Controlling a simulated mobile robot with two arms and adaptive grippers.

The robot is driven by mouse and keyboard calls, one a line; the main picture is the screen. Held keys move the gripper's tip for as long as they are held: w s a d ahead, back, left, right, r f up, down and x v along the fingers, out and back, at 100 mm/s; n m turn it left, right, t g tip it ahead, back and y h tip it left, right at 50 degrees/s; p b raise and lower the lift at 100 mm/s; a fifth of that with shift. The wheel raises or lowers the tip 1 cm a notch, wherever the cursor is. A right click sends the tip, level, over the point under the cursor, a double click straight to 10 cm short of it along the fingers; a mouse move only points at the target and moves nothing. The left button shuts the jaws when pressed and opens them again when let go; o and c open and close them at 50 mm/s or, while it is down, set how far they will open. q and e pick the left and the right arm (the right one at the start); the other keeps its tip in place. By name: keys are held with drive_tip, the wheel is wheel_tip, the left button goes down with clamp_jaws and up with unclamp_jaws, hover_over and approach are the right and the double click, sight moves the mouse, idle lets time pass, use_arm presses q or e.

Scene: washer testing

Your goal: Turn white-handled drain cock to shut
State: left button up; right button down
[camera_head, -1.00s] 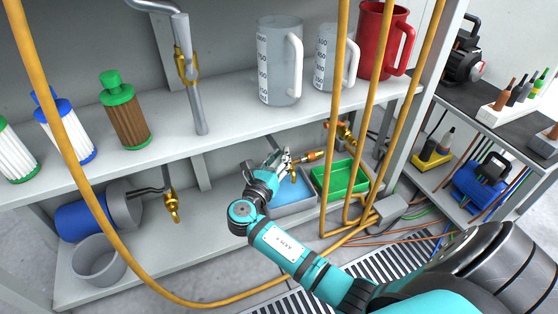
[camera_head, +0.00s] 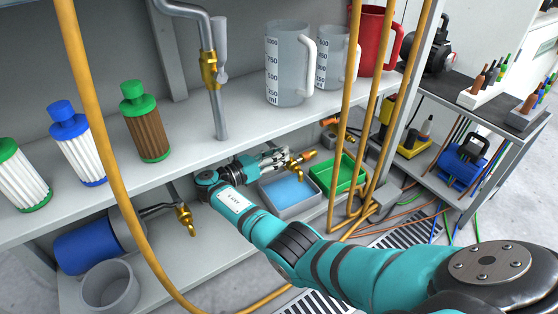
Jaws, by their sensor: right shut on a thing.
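A brass drain cock (camera_head: 301,160) sits under the shelf, above a grey tray (camera_head: 287,212) with blue inside. My right gripper (camera_head: 283,158) reaches in from the left side of this cock, its jaws shut at the handle end. The handle is mostly hidden by the fingers, so I cannot make out its colour or its angle. The spout points down toward the tray. My left gripper is not in view.
A green tray (camera_head: 351,176) stands right of the grey one. Yellow hoses (camera_head: 345,120) hang in front. Another brass cock (camera_head: 185,219) is at left, above a grey pot (camera_head: 110,289). Jugs and filters stand on the shelf (camera_head: 185,170) above.

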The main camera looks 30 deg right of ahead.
drive_tip(key=shift+w+g, duration=0.15)
drive_tip(key=shift+g, duration=0.15)
drive_tip(key=c, duration=1.2)
unclamp_jaws()
drive_tip(key=shift+o, duration=0.2)
